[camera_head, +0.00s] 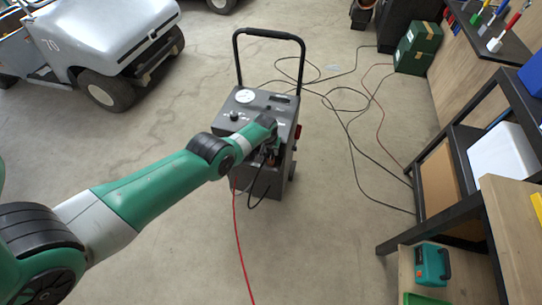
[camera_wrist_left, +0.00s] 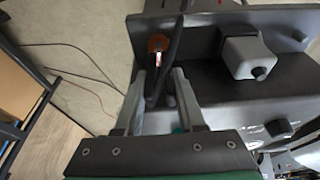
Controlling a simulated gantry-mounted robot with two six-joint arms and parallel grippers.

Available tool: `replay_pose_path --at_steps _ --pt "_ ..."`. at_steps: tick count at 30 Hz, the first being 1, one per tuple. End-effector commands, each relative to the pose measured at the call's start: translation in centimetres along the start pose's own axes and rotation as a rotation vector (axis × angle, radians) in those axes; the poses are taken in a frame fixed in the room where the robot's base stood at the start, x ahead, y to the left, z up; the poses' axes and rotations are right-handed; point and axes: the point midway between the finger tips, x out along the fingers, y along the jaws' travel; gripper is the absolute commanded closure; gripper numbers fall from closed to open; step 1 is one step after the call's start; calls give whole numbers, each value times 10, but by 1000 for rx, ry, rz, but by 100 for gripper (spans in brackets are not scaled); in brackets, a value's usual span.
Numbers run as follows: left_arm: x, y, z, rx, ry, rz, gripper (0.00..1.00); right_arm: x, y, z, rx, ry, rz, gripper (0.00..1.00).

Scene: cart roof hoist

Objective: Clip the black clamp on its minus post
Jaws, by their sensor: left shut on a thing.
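My left gripper (camera_wrist_left: 162,98) reaches over the front of the grey charger cart (camera_head: 244,104). Its two fingers are shut on a dark, narrow thing, which looks like the black clamp (camera_wrist_left: 172,50). In the head view the fingertips are mostly hidden behind my own wrist, and a black cable (camera_head: 252,203) hangs in a loop below them. An orange-red round part (camera_wrist_left: 158,43) shows just beyond the fingertips; I cannot tell whether the clamp touches it. I cannot make out the minus post. My right gripper is in neither view.
A red cable (camera_head: 237,235) runs from the cart down across the floor. The cart's black push handle (camera_head: 268,33) rises behind. Loose cables lie on the floor to the right, near a shelf (camera_head: 440,215). A white golf cart (camera_head: 110,40) stands at upper left.

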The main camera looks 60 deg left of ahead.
Motion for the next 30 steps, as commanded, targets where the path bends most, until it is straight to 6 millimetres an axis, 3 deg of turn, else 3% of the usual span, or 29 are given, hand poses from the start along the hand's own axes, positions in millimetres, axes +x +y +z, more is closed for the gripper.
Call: replay_pose_path --at_steps 30 --pt "-43 0 -14 0 2 0 100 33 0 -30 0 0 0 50"
